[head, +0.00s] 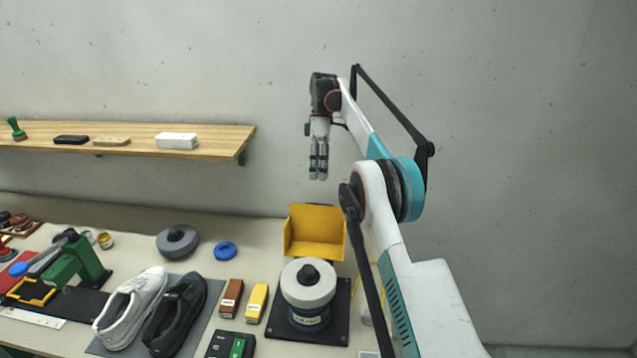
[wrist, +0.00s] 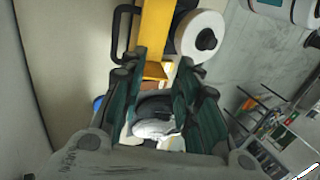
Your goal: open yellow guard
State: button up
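The yellow guard (head: 316,225) stands raised behind a pale wheel (head: 308,281) on a black base in the head view. Its hollow side faces the front, and the wheel's top is uncovered. In the wrist view the yellow guard (wrist: 156,30) shows at the top, with a black handle (wrist: 121,38) on its left and the wheel (wrist: 200,36) on its right. My gripper (head: 318,177) hangs fingers down above the guard, apart from it. In the wrist view my gripper (wrist: 165,63) has its fingers apart, with nothing held between them.
A white shoe (head: 131,306) and a black shoe (head: 175,314) lie on a grey mat left of the wheel. Brown and yellow blocks (head: 256,303) stand between. A wooden shelf (head: 215,140) is on the wall at left. The air around my gripper is clear.

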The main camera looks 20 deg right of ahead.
jog(key=shift+r, duration=0.6)
jog(key=shift+w+d+f, duration=0.1)
grip_shut()
jog(key=w+d+f+m+t+h+p, duration=0.15)
jog(key=w+f+m, duration=0.25)
jog(key=m, duration=0.5)
jog(key=w+d+f+m+t+p, duration=0.1)
jog(key=w+f+m+t+p, duration=0.2)
jog(key=m, duration=0.6)
notch_tip(320, 180, down, 7)
jog(key=s+a+g+b, duration=0.1)
jog(key=s+a, duration=0.1)
jog(key=shift+s+f, duration=0.15)
jog(key=shift+s, duration=0.15)
